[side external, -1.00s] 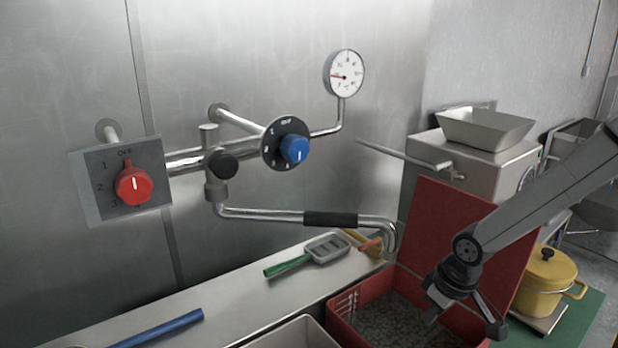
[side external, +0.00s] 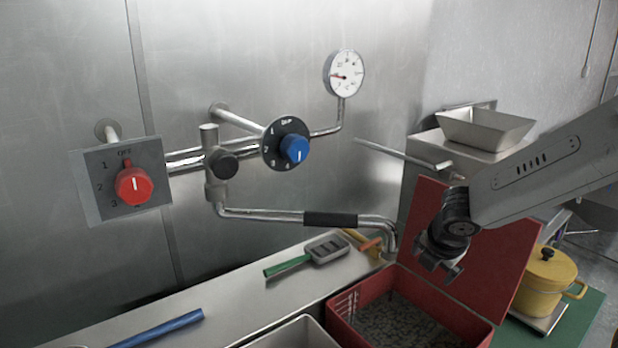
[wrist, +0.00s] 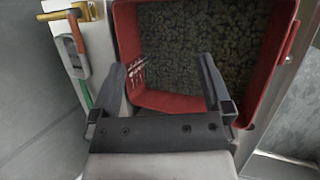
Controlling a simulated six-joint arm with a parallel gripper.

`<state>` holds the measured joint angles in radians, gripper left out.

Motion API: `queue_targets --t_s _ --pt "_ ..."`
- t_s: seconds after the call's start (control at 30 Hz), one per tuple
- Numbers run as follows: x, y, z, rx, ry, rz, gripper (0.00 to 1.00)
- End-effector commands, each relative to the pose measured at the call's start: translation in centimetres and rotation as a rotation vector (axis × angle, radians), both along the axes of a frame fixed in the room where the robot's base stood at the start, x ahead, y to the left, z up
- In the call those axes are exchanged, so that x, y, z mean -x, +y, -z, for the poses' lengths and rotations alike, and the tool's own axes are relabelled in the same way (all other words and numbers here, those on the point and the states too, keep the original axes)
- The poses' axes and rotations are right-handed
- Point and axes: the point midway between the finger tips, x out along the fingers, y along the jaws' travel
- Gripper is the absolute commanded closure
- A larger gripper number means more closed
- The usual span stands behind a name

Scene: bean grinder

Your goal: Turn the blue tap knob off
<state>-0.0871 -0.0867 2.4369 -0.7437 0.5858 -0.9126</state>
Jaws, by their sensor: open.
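The blue tap knob (side external: 295,149) sits on a round black dial (side external: 272,143) with pale markings, on the steel pipework at the wall. Its white pointer line stands about vertical in the lower part of the knob. My gripper (side external: 441,274) is to the right of and below the knob, well apart from it, above the red bin. In the wrist view my gripper (wrist: 168,95) is open, with its two fingers spread and nothing between them. The knob is out of the wrist view.
A red knob (side external: 134,186) sits on a grey plate at left. A spout with a black grip (side external: 330,219) juts out below the blue knob. The red bin (side external: 345,325) holds dark beans. A green-handled scoop (side external: 327,248) lies on the counter. A gauge (side external: 344,73) stands above.

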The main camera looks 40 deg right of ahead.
Motion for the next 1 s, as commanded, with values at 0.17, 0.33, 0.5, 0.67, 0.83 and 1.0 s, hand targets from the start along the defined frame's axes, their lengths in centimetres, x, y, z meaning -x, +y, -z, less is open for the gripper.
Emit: queue_targets --t_s 0.17,0.33,0.5,0.67,0.83,1.0 --pt "-1.9 -1.0 -3.1 0.268 0.063 -0.334 0.00" --pt "-4.0 -1.0 -6.5 0.534 0.129 -0.616 0.00" --pt "-6.9 1.4 -10.6 0.793 0.167 -0.878 0.00" --pt "-9.7 7.0 -14.7 1.009 0.145 -1.100 0.00" --pt "-11.3 13.3 -18.8 1.209 0.101 -1.278 0.00" --pt "-11.6 17.6 -21.5 1.350 0.071 -1.377 0.00"
